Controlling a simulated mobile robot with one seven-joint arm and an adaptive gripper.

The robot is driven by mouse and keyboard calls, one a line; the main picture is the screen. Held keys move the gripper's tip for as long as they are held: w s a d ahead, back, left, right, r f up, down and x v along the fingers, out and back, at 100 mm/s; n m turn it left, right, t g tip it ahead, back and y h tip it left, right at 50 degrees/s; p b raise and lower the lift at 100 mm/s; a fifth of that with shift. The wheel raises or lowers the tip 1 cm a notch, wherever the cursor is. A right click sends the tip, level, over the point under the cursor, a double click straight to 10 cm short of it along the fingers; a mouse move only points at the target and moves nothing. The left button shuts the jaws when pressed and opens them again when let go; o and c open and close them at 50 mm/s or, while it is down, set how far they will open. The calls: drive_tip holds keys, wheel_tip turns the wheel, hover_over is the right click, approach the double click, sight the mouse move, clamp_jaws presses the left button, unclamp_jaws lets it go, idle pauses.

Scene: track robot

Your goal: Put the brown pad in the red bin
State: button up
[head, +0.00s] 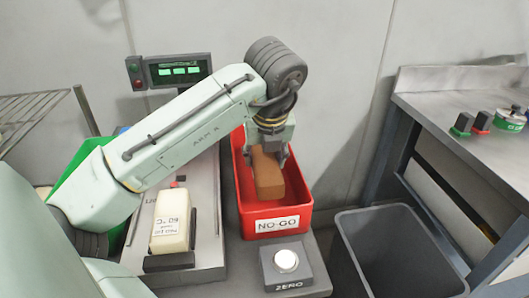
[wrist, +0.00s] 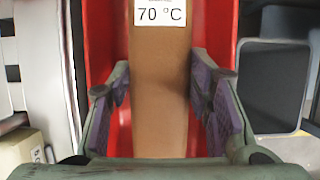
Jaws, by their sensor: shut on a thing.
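The brown pad (head: 267,175) is a long block held in my gripper (head: 268,152), over the red bin. In the wrist view the pad (wrist: 160,90) lies between the two purple finger pads of my gripper (wrist: 160,100), with a white "70 °C" label at its far end. The red bin (head: 300,215), marked "NO-GO", is open at the top. Its red walls show on both sides of the pad in the wrist view (wrist: 215,40). The pad's lower end appears within the bin's outline; I cannot tell whether it touches the floor.
A cream labelled block (head: 171,222) sits on the scale left of the bin. A ZERO button (head: 286,261) is in front. A green bin (head: 85,165) is partly behind my arm. A dark waste bin (head: 395,240) and a grey bench (head: 465,100) stand right.

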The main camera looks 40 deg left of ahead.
drive_tip(key=o, duration=1.2)
drive_tip(key=v, duration=1.2)
drive_tip(key=shift+s, duration=0.1)
